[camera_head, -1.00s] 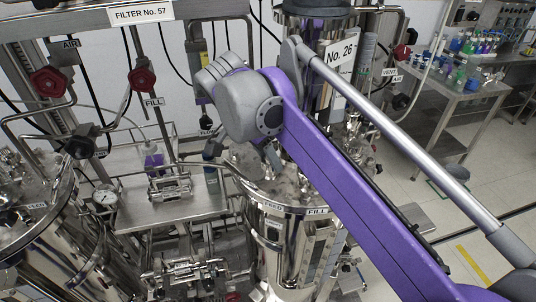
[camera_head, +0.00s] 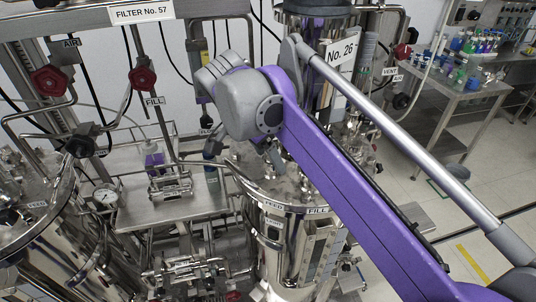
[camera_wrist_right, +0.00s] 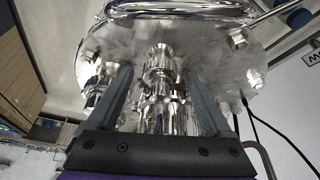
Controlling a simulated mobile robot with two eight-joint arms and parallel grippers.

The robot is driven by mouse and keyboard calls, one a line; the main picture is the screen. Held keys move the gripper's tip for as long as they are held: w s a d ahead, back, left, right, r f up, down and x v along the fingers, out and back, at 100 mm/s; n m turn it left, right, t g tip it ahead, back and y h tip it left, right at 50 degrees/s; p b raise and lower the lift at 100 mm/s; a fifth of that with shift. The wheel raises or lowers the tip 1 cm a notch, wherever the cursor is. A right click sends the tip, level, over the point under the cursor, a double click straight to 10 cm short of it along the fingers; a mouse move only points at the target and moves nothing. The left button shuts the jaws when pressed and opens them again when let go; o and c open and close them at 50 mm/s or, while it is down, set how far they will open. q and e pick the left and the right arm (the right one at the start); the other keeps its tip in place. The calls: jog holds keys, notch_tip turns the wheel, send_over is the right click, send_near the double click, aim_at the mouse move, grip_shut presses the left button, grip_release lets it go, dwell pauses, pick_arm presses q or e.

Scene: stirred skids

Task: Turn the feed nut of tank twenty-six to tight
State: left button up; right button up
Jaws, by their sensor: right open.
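The shiny steel tank (camera_head: 287,245) under the No. 26 sign (camera_head: 340,52) stands in the middle of the head view. FEED (camera_head: 272,204) and FILL (camera_head: 318,210) labels are on its front rim. My right gripper (camera_head: 276,158) is over its lid, mostly hidden by my purple arm. In the right wrist view my right gripper (camera_wrist_right: 160,95) is open, with one finger each side of a steel fitting with a nut (camera_wrist_right: 160,62). I cannot tell whether the fingers touch it, or read a label naming it as the feed nut. My left gripper is out of view.
Another steel tank (camera_head: 55,235) stands at the left, with a gauge (camera_head: 105,197) beside it. Red-handled valves (camera_head: 142,78) and pipes hang behind. More bolts (camera_wrist_right: 238,38) and fittings crowd the lid. A bench with bottles (camera_head: 470,75) is far right; the floor there is mostly clear.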

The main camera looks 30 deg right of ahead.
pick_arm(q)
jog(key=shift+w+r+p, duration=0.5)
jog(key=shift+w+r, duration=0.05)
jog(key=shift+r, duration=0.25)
pick_arm(e)
jog(key=v, duration=1)
jog(key=shift+r, duration=0.3)
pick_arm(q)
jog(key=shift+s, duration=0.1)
pick_arm(e)
jog(key=shift+s+a, duration=0.1)
jog(key=shift+a, duration=0.05)
